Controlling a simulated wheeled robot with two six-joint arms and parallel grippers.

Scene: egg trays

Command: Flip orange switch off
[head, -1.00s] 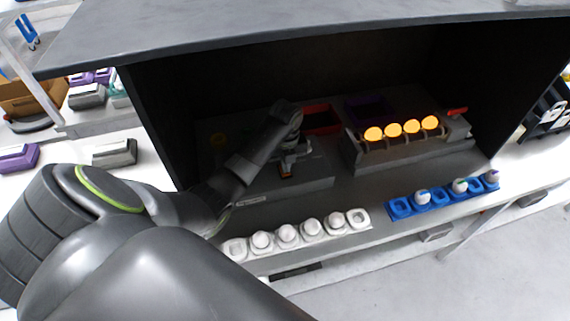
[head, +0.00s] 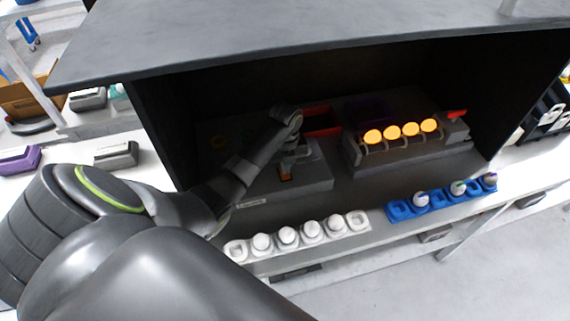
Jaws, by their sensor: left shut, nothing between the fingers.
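The orange switch (head: 285,174) shows as a small orange patch on the front of a dark box (head: 312,185) inside the dark shelf. My left gripper (head: 288,163) is at that box, right at the switch and partly covering it. It is shut with nothing held. I cannot tell whether the fingers touch the switch or which way the switch is tilted. My right gripper is not in view.
To the right stands a unit with several glowing orange discs (head: 410,130) and a red lever (head: 457,114). A white egg tray (head: 357,219) and a blue egg tray (head: 399,210) lie along the front edge. The shelf's top panel (head: 300,35) overhangs.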

